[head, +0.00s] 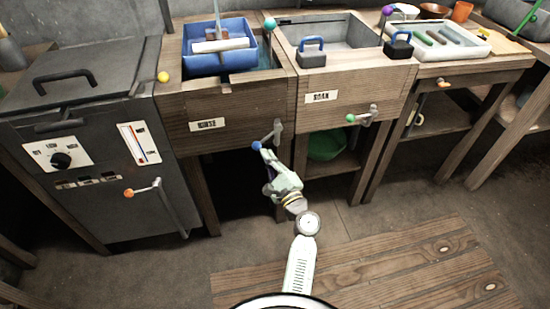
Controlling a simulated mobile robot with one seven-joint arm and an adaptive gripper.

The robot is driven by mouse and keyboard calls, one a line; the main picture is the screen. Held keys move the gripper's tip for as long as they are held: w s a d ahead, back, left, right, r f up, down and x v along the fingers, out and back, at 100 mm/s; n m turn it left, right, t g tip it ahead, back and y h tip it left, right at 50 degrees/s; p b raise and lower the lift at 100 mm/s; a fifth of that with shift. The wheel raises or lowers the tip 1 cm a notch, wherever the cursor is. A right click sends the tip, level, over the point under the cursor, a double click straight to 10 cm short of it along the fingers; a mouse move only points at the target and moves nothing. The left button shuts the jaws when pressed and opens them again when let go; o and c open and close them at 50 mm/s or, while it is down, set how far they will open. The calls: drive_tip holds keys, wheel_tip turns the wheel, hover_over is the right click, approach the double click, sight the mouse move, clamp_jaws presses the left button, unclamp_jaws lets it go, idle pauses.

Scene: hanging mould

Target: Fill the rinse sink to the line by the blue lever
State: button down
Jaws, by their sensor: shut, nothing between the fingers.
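The rinse sink (172,100) is a wooden-fronted basin marked RINSE, left of the middle in the head view. A blue tub (207,73) covers much of its opening, so the water level and fill line cannot be made out. The blue lever (267,138) is a metal handle with a blue ball at its left end, low on the sink's right front. My gripper (265,153) is shut and empty, its tips just below and right of the blue ball. I cannot tell whether they touch it.
The soak sink (346,84) adjoins on the right, with a green-ball lever (362,116) and a green bowl (326,145) below. A grey unit (85,150) with an orange-ball lever (143,189) stands left. Wooden planks (400,265) lie on the floor.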

drive_tip(key=shift+s+a+r+m+t+h+p, duration=0.15)
drive_tip(key=shift+a+r+m+t+h, duration=0.35)
drive_tip(key=shift+m, duration=0.9)
drive_tip(key=shift+s+a+r+m+t+h+p, duration=0.1)
drive_tip(key=shift+s+a+r+m+t+h, duration=0.15)
drive_tip(key=shift+a+r+m, duration=0.8)
drive_tip(key=shift+s+a+r+m+t+h+p, duration=0.1)
drive_tip(key=shift+r+m+t+h, duration=0.2)
drive_tip(key=shift+m, duration=1.45)
drive_tip(key=shift+h, duration=0.25)
